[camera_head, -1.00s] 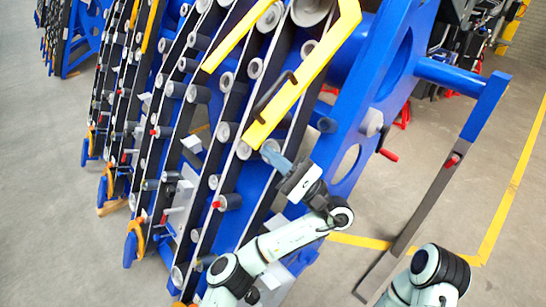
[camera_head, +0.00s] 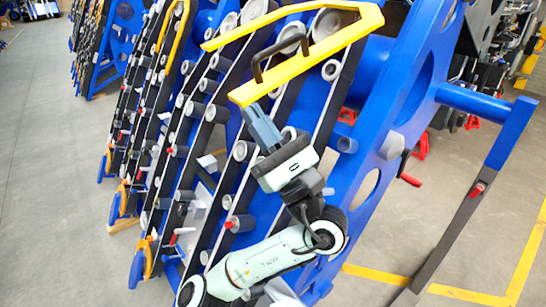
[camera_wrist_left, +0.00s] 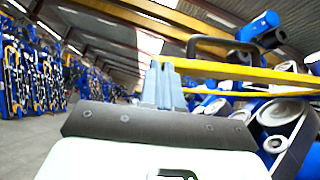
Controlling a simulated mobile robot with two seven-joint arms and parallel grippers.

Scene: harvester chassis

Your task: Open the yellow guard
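The yellow guard (camera_head: 320,55) is a bent bar frame over the upper rollers of the blue machine, with a black handle (camera_head: 280,57) on its lower bar. Its lower left end stands clear above the rollers beneath. My left gripper (camera_head: 257,117) points up at that end, its fingers together with nothing seen between them. The fingertips look at or very near the bar's underside; contact is not certain. In the left wrist view the fingers (camera_wrist_left: 163,86) rise beside the yellow bar (camera_wrist_left: 235,72), and the handle (camera_wrist_left: 222,46) shows above it. My right gripper is out of view.
Rollers and black belts (camera_head: 215,113) crowd the area around my left gripper. Open grey floor (camera_head: 45,150) lies at the left.

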